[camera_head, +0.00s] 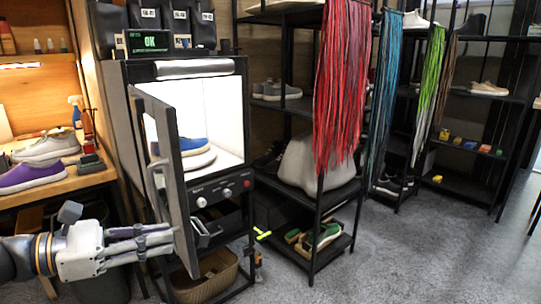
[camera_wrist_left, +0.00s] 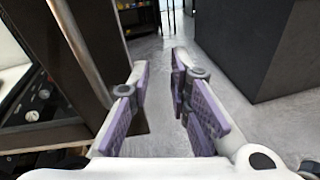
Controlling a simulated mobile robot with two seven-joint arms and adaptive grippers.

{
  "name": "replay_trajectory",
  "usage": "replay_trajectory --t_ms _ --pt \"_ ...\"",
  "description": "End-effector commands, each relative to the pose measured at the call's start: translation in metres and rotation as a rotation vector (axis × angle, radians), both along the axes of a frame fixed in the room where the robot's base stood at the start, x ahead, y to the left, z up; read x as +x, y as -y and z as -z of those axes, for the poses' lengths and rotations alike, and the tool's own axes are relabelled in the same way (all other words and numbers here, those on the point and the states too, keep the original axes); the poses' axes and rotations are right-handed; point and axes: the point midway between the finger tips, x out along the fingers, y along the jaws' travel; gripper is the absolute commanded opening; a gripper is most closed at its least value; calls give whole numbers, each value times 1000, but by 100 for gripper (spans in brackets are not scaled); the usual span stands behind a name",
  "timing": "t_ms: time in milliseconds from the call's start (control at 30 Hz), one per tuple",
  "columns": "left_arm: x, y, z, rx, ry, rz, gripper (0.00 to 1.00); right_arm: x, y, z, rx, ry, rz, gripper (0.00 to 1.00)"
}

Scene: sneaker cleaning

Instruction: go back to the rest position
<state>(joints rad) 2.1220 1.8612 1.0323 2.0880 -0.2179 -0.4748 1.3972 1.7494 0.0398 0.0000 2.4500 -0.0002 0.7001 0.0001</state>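My left gripper (camera_head: 150,241) is at the lower left of the head view, beside the open door (camera_head: 168,175) of the lit cleaning cabinet (camera_head: 185,69). In the left wrist view its two purple-padded fingers (camera_wrist_left: 160,98) stand apart with nothing between them. The dark door (camera_wrist_left: 50,75) and its metal bar are just left of the fingers there; I cannot tell whether they touch. A blue shoe (camera_head: 192,144) sits on a white round stand (camera_head: 196,160) inside the cabinet. My right gripper is not in view.
A wooden bench (camera_head: 62,187) at the left holds a purple shoe (camera_head: 32,176), a grey shoe (camera_head: 48,147) and a spray bottle (camera_head: 77,112). A wicker basket (camera_head: 205,275) is under the cabinet. Black shelves (camera_head: 315,203) with hanging laces stand right. The grey floor (camera_head: 430,250) is clear at front right.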

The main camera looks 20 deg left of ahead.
Motion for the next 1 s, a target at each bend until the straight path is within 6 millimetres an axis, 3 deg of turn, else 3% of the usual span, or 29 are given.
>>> replay_trajectory --t_ms 33,100,167,233,333,433,500,600,700,800,1000 --pt "3 46 30 78 -30 99 18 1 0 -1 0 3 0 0" --pt "-5 99 75 198 -59 222 18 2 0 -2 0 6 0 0" --pt "-25 139 115 311 -77 340 18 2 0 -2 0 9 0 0" --pt "-60 177 162 450 -89 492 18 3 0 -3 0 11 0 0" --pt "-131 209 225 667 -79 749 18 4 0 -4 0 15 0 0" --pt "-214 205 276 904 -20 1065 18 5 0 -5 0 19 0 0" --pt "-264 183 299 1060 56 1300 18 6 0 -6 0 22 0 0" --pt "-306 143 315 1239 194 1597 18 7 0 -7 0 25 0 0" --pt "-323 111 319 1350 317 1807 18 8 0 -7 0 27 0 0" --pt "-326 95 319 1401 387 1910 18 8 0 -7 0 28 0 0" --pt "-326 92 319 1413 406 1931 18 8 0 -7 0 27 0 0"
